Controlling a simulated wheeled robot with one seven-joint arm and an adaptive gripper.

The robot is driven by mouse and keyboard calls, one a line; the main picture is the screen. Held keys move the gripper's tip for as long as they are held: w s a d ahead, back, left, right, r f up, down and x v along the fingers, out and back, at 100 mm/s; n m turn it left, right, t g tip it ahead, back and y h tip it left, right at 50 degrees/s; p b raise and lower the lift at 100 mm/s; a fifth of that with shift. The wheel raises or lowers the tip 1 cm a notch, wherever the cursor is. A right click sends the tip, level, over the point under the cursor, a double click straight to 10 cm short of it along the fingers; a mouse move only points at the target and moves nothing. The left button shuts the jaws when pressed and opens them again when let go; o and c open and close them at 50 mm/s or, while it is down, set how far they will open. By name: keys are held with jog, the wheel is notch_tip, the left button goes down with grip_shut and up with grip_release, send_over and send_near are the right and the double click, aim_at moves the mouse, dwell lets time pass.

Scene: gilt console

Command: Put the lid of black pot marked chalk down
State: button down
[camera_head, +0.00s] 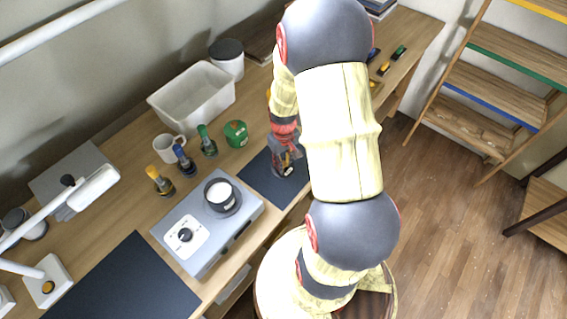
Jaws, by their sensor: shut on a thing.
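A small black pot (223,208) stands open on the grey hotplate box (208,228), with white content inside. No lid is on it, and I cannot read any mark on it. My gripper (287,167) points down over the dark mat (262,184), to the right of the pot. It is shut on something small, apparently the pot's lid. The fingers and my arm hide most of what is held, so its shape and any contact with the mat cannot be made out.
A green round container (236,133), several colour-topped tools including a green one (207,143), and a white mug (168,146) stand behind the hotplate. A white bin (192,102) is at the back. A larger dark mat (128,283) lies bare at the front left.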

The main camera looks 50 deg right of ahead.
jog(key=c, duration=1.7)
grip_release()
jog(key=shift+f, duration=0.1)
jog(key=shift+o, duration=0.2)
jog(key=w+a+r+t+p, duration=0.1)
jog(key=a+r, duration=0.1)
jog(key=r, duration=0.8)
jog(key=w+a+r+p, duration=0.1)
jog(key=a+r+p, duration=0.1)
jog(key=r, duration=0.7)
jog(key=s+a+r+n+t, duration=0.1)
jog(key=s+a+r, duration=0.3)
jog(key=a+r, duration=0.5)
jog(key=s+a+r+n+t, duration=0.1)
jog(key=s+a+r+t, duration=0.2)
jog(key=s+a+r, duration=0.2)
jog(key=a+r, duration=0.3)
jog(key=a, duration=0.1)
jog(key=shift+s+a+r+n+t, duration=0.15)
jog(key=shift+a+r+n+t, duration=0.15)
jog(key=shift+a+r, duration=0.1)
jog(key=shift+f, duration=0.1)
